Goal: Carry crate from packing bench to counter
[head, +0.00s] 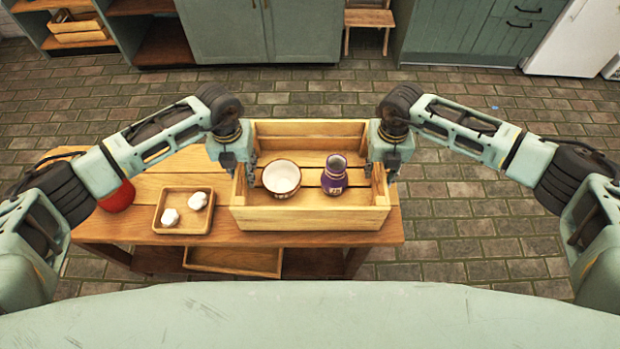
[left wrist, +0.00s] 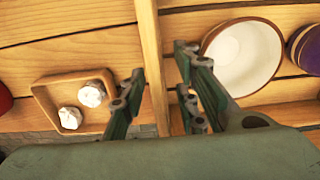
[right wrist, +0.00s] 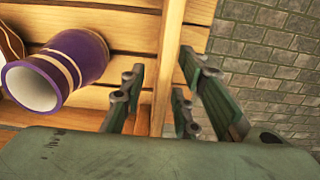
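The wooden crate (head: 310,220) sits on the right part of the wooden bench (head: 135,228). Inside it are a white bowl with a brown rim (head: 281,178) and a purple vase (head: 333,182), which appears upright. My left gripper (head: 242,175) is at the crate's left wall; in the left wrist view its open fingers (left wrist: 158,95) stand on either side of that wall (left wrist: 150,45). My right gripper (head: 380,175) is at the right wall; in the right wrist view its open fingers (right wrist: 160,95) straddle that wall (right wrist: 172,45), with gaps visible.
A small wooden tray (head: 182,228) with white lumps lies left of the crate. A red round object (head: 118,196) is at the bench's left, partly hidden by my arm. Green cabinets (head: 270,30), a wooden chair (head: 370,18) and a white appliance (head: 570,40) stand behind open brick floor.

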